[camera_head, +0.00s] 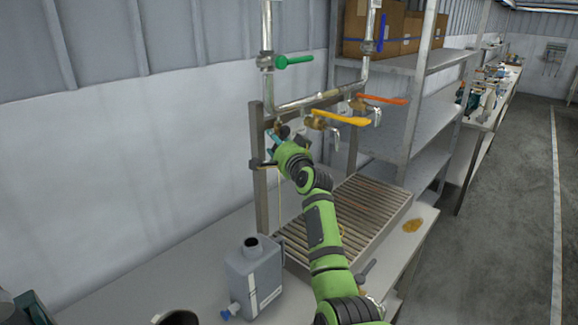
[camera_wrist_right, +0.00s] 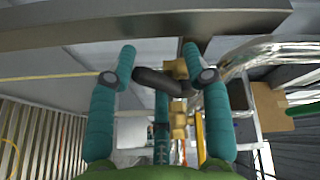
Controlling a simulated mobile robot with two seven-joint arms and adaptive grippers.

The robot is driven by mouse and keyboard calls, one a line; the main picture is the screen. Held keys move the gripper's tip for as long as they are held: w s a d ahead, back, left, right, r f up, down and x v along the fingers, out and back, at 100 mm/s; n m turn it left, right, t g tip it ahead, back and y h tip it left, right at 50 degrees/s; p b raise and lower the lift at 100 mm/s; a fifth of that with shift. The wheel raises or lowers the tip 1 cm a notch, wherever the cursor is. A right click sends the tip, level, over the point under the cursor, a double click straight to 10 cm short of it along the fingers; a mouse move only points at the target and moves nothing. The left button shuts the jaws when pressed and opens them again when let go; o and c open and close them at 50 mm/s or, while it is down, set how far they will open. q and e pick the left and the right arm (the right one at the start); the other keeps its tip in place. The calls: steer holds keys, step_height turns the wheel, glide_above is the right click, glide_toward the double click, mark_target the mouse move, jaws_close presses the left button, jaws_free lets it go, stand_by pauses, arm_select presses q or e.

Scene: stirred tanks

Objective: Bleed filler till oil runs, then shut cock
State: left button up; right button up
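My right arm reaches up to the pipework in the head view, and its gripper (camera_head: 276,142) is at the left post, partly hidden by the wrist. In the right wrist view the gripper's (camera_wrist_right: 160,58) two teal fingers are apart, either side of a dark bent handle (camera_wrist_right: 160,82). That handle joins a brass fitting (camera_wrist_right: 178,70); I cannot tell whether a finger touches it. The head view shows brass cocks with a yellow lever (camera_head: 340,117), an orange lever (camera_head: 382,99), a green lever (camera_head: 294,61) and a blue lever (camera_head: 382,32). No running oil shows.
A grey can (camera_head: 255,275) with a blue tap stands on the bench (camera_head: 190,255). A slatted grate (camera_head: 360,210) lies below the pipes, with a brown-yellow puddle (camera_head: 412,225) beside it. Shelves (camera_head: 425,125) with boxes (camera_head: 392,28) stand right. A dark round opening (camera_head: 178,319) shows at the bottom.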

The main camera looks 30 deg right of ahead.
steer(key=r+m+p, duration=0.1)
steer(key=p, duration=0.1)
steer(key=r+m+g+p, duration=0.1)
steer(key=p, duration=0.2)
steer(key=shift+a+m+p, duration=0.25)
steer(key=shift+m+p, duration=0.05)
arm_select(q)
steer(key=shift+r+b, duration=1.65)
steer(key=shift+b, duration=0.15)
arm_select(e)
steer(key=s+a+f+n+g, duration=0.1)
steer(key=s+f+n+g, duration=0.1)
steer(key=s+f, duration=0.6)
steer(key=shift+s+a+n+y, duration=0.2)
steer(key=shift+s+n+y, duration=0.2)
steer(key=shift+s, duration=1.15)
